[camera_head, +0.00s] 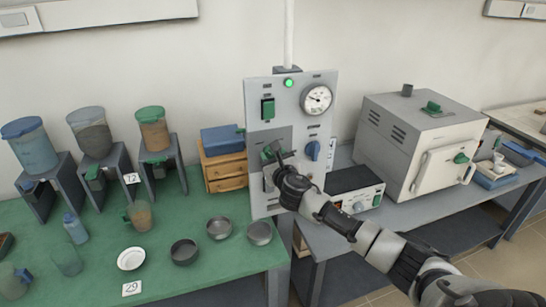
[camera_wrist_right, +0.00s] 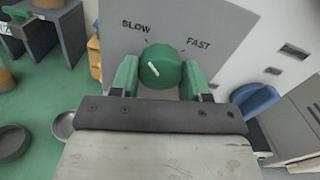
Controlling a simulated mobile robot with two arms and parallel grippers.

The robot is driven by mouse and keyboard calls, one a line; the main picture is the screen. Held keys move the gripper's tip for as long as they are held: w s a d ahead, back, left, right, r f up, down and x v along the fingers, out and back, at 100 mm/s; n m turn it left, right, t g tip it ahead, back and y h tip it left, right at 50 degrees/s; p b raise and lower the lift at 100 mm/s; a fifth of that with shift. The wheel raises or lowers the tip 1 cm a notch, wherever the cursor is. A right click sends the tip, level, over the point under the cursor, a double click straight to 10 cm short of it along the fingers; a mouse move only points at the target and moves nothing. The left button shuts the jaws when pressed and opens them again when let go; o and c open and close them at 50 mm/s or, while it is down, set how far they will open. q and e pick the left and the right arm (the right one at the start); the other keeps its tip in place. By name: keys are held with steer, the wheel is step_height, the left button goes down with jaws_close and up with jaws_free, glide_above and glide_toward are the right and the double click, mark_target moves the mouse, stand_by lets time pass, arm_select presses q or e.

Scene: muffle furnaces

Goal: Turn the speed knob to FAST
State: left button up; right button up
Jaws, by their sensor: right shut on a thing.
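The speed knob (camera_wrist_right: 165,66) is round and green with a white pointer line, on a grey panel (camera_head: 291,113). In the wrist view its line slants up and left, toward the SLOW label (camera_wrist_right: 135,27); the FAST label (camera_wrist_right: 199,43) is at the upper right. My right gripper (camera_head: 273,156) reaches the panel's lower left part. In the wrist view its green fingers stand on both sides of the knob, shut on it. In the head view the gripper mostly hides the knob. My left gripper is not in view.
A furnace (camera_head: 420,140) stands right. Metal bowls (camera_head: 219,228) and hoppers occupy the green bench at left.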

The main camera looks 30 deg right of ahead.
steer(key=m, duration=0.4)
steer(key=shift+m, duration=0.4)
steer(key=m, duration=0.4)
steer(key=shift+a+b, duration=0.1)
steer(key=shift+b, duration=0.2)
steer(key=m, duration=0.5)
steer(key=shift+m+b, duration=0.4)
steer(key=shift+m, duration=1.5)
steer(key=o, duration=0.9)
